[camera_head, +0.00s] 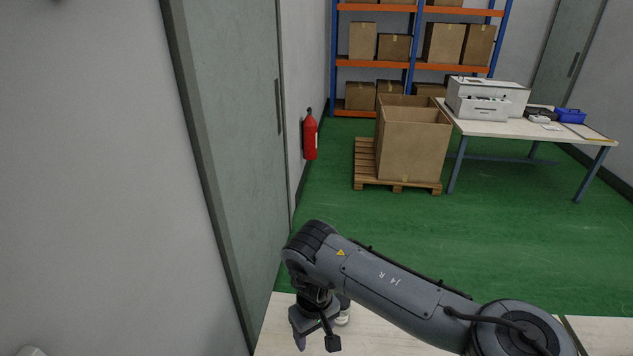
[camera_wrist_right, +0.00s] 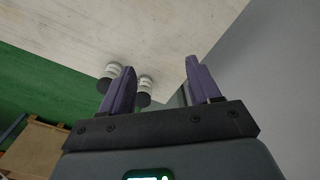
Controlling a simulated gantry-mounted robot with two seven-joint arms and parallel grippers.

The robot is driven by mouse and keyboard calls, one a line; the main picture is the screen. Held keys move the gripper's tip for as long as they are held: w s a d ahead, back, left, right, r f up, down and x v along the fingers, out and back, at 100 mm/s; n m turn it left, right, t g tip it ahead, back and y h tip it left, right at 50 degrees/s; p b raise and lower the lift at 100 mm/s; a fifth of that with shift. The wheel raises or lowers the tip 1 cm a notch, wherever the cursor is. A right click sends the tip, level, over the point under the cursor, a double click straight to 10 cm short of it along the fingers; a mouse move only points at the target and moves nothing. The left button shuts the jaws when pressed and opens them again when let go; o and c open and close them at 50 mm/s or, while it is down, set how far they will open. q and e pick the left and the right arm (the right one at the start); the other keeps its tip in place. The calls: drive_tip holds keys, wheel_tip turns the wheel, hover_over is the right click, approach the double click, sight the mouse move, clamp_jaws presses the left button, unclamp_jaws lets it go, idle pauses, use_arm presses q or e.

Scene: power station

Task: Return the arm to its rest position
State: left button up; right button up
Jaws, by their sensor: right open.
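My right gripper (camera_head: 315,342) hangs at the end of my right arm, low in the head view, at the left end of a pale tabletop (camera_head: 385,342). Its two fingers are apart. In the right wrist view the purple-grey fingers of the gripper (camera_wrist_right: 160,72) are spread with nothing between their tips. Two small white and dark cylindrical things (camera_wrist_right: 112,75) show by the left finger, partly hidden by it. In the head view a white-based piece (camera_head: 343,314) shows just behind my wrist. My left gripper is not in view.
A grey door (camera_head: 235,120) and wall stand close on the left. A red fire extinguisher (camera_head: 310,138) hangs on the wall. An open cardboard box (camera_head: 412,145) sits on a pallet (camera_head: 365,165). A printer (camera_head: 483,100) stands on a far table (camera_head: 490,128). Green floor between is clear.

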drive_tip(key=s+a+f+n+y, duration=0.45)
drive_tip(key=s+a+f, duration=0.45)
drive_tip(key=a, duration=0.4)
drive_tip(key=s+a+r+n+t+y, duration=0.15)
drive_tip(key=s+a+r+y, duration=0.3)
drive_tip(key=s+a, duration=0.45)
drive_tip(key=w+d+m+t+h, duration=0.1)
drive_tip(key=w+d+m+t, duration=0.2)
drive_tip(key=d, duration=0.6)
drive_tip(key=w+d+m+t+h, duration=0.2)
drive_tip(key=d+m+t, duration=0.15)
drive_tip(key=d, duration=0.55)
drive_tip(key=s+d+f+m+g+h, duration=0.25)
drive_tip(key=s+d, duration=0.55)
drive_tip(key=d, duration=0.5)
drive_tip(key=s+d+f+m+g+h, duration=0.2)
drive_tip(key=s+d+f+h, duration=0.2)
drive_tip(key=s+d, duration=0.7)
drive_tip(key=w+d+r+p, duration=0.1)
drive_tip(key=r+p, duration=1.1)
drive_tip(key=w+d+r+p, duration=0.1)
drive_tip(key=w+r+p, duration=0.1)
drive_tip(key=r+p, duration=0.9)
drive_tip(key=shift+w+d+r+p, duration=0.15)
drive_tip(key=shift+w+r+p, duration=0.1)
drive_tip(key=shift+r+p, duration=0.25)
